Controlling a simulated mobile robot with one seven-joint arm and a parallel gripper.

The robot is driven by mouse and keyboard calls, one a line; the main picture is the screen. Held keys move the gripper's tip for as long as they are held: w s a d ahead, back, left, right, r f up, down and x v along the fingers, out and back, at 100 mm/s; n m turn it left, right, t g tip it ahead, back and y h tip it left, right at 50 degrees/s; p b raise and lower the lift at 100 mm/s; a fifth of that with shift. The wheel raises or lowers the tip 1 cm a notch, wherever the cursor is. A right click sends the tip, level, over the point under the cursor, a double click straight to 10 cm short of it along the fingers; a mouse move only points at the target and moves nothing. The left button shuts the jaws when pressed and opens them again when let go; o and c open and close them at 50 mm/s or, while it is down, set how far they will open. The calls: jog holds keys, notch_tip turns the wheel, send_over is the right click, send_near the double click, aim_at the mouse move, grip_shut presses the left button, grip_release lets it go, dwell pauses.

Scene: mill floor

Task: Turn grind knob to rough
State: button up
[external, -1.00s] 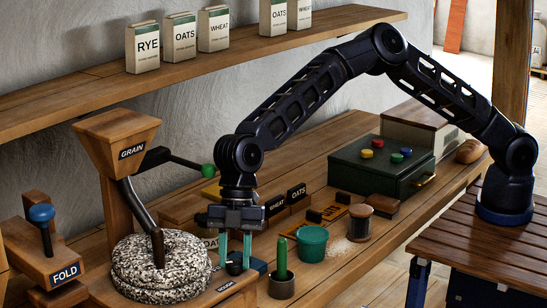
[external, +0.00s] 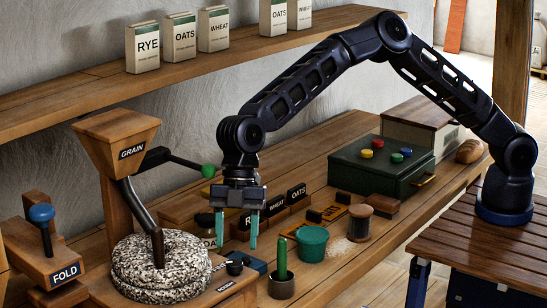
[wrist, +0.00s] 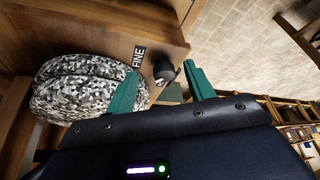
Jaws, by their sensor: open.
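The grind knob (external: 235,266) is small and black, on the wooden mill base just right of the speckled millstone (external: 160,268). In the wrist view, the knob (wrist: 164,70) shows between the fingers, with a FINE label (wrist: 138,57) beside it. A light mark shows on its near side; I cannot tell for sure which setting it points to. Another label (external: 226,288), seemingly MEDIUM, is on the base's front. My gripper (external: 236,243) is open and empty, its green fingers pointing down above the knob, apart from it.
The grain hopper (external: 118,133) and a green-tipped lever (external: 207,171) rise behind. The FOLD lever (external: 42,214) is at left.

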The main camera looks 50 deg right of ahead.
jog(key=w+d, duration=0.4)
jog(key=d, duration=0.4)
jog(key=shift+w, duration=0.4)
jog(key=shift+r, duration=0.1)
notch_tip(320, 180, up, 18)
jog(key=r, duration=0.1)
jog(key=m+t+h, duration=0.3)
jog(key=m+t, duration=0.4)
jog(key=m, duration=1.5)
send_over(235, 262)
jog(key=s, duration=0.5)
notch_tip(235, 262, down, 12)
jog(key=x, duration=1)
jog(key=shift+w+d+f, duration=0.3)
jog(key=shift+d+f, duration=0.05)
jog(key=shift+d, duration=0.05)
jog(key=shift+c, duration=0.2)
